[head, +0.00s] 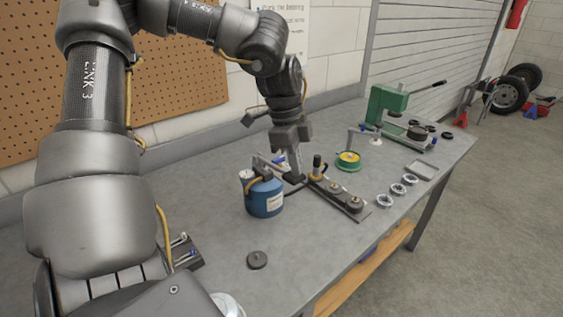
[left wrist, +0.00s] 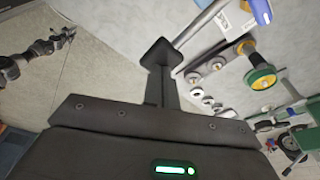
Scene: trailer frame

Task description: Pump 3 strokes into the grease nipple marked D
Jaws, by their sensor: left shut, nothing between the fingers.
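Part of a blue body also shows at the top of the left wrist view (left wrist: 262,12). A dark rail (head: 340,197) with several round fittings lies to its right; no letter D is legible. My left gripper (head: 294,177) points down just behind the canister, by the rail's far end. Its fingers (left wrist: 158,55) are together with nothing between them; contact with the lever cannot be told. A dark jointed arm, probably my right, shows at the left wrist view's left; its fingers are unclear.
A yellow-green spool (head: 348,160) stands behind the rail. Several silver rings (head: 397,189) lie to its right, near a shallow tray (head: 421,170). A green press (head: 388,108) stands at the far end. A dark disc (head: 257,260) lies in front; bare bench surrounds it.

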